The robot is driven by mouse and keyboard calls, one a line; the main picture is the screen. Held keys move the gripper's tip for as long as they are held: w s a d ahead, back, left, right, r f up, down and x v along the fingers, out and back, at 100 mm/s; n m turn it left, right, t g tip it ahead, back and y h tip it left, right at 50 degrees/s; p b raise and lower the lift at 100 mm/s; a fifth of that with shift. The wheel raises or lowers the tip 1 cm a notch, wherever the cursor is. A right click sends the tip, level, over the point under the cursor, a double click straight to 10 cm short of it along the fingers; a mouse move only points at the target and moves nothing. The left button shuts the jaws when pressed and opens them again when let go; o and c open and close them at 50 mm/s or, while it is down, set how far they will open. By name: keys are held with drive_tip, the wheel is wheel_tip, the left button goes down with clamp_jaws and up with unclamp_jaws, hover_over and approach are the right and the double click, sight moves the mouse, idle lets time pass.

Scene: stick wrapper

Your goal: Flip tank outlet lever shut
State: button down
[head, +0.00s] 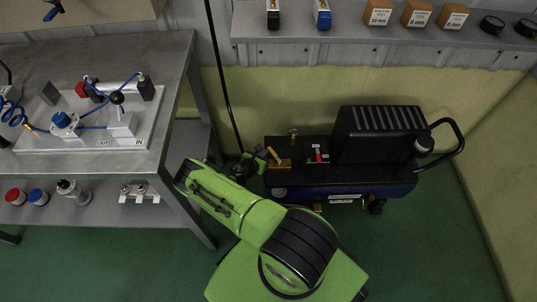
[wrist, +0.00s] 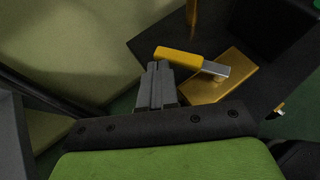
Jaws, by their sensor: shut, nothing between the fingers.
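The tank outlet lever has a yellow handle (wrist: 178,56) and a silver end on top of a brass block (wrist: 232,72). In the wrist view the handle reaches left, beyond the block's edge. My gripper (wrist: 158,66) is shut and empty. Its fingertips are right beside the handle's left end; I cannot tell whether they touch. In the head view the yellow handle (head: 274,154) is small, at the left end of the dark blue compressor tank (head: 345,190). My gripper (head: 257,157) shows there just left of the handle, partly hidden by my green arm.
A metal workbench (head: 170,75) with a pneumatic panel (head: 60,145) stands to the left. A shelf (head: 380,40) with boxes and fittings runs along the back wall. A dark hose (head: 222,80) hangs down behind my gripper. The green floor at right is clear.

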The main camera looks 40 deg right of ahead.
drive_tip(key=m+g, duration=0.1)
drive_tip(key=d+m+g, duration=0.1)
drive_tip(key=m+g, duration=0.1)
drive_tip(key=shift+w+d+g+h, duration=0.25)
drive_tip(key=shift+w+g+h, duration=0.05)
drive_tip(key=shift+w, duration=0.05)
drive_tip(key=shift+d, duration=0.25)
drive_tip(key=shift+s, duration=0.15)
drive_tip(key=shift+s+a+p, duration=0.1)
drive_tip(key=shift+s+p, duration=0.25)
drive_tip(key=shift+s, duration=0.35)
